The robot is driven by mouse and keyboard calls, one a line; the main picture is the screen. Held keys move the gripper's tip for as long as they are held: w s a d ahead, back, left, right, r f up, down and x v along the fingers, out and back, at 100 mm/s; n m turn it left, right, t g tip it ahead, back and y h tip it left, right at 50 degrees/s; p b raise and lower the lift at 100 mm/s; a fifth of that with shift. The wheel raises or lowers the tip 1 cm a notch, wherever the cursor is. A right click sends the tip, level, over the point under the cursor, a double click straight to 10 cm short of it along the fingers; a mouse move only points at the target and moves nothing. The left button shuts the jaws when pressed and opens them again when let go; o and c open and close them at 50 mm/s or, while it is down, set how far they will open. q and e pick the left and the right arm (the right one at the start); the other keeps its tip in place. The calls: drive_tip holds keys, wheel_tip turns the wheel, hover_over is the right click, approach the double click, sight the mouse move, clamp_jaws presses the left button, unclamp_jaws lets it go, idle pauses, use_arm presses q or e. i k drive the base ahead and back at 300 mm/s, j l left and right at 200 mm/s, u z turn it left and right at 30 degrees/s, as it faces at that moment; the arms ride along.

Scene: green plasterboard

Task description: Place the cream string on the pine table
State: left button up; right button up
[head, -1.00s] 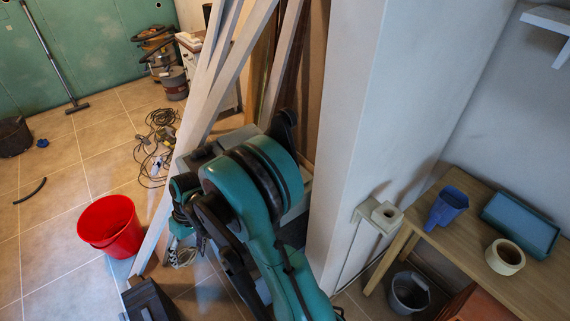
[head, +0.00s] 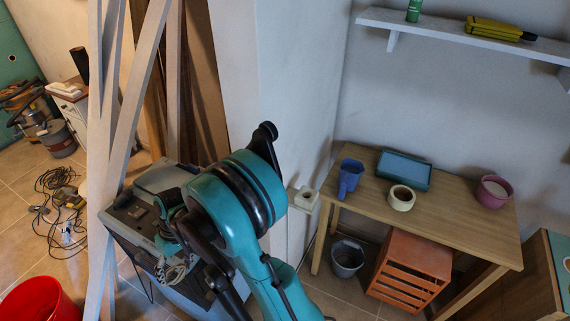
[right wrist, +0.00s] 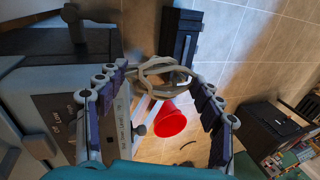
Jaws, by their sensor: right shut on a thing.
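The cream string (right wrist: 160,68) is a loose looped coil between the fingertips of my right gripper (right wrist: 158,76) in the right wrist view. That gripper is shut on it. In the head view the string (head: 178,269) hangs below my right gripper (head: 172,247), in front of a grey machine and partly hidden by my arm. The pine table (head: 452,218) stands against the wall on the right of the head view, well apart from the gripper. My left gripper is not in view.
On the table are a blue jug (head: 350,177), a blue tray (head: 404,169), a cream tape roll (head: 401,198) and a pink pot (head: 492,191). Bare wood shows at the table's front and middle. An orange crate (head: 410,268) and grey bucket (head: 347,258) are below. A shelf (head: 460,36) hangs above.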

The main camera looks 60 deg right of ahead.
sight(446, 217)
drive_tip(key=l+z, duration=0.2)
drive_tip(key=z, duration=0.3)
drive_tip(key=l+z, duration=0.2)
drive_tip(key=z, duration=0.25)
drive_tip(key=i+l+z, duration=0.1)
drive_tip(key=z, duration=0.4)
drive_tip(key=i+l+z, duration=0.15)
drive_tip(key=z, duration=0.3)
drive_tip(key=i+z, duration=0.25)
drive_tip(key=z, duration=0.15)
drive_tip(key=i+z, duration=0.45)
drive_tip(key=z, duration=0.3)
drive_tip(key=i+j+z, duration=0.2)
drive_tip(key=z, duration=0.2)
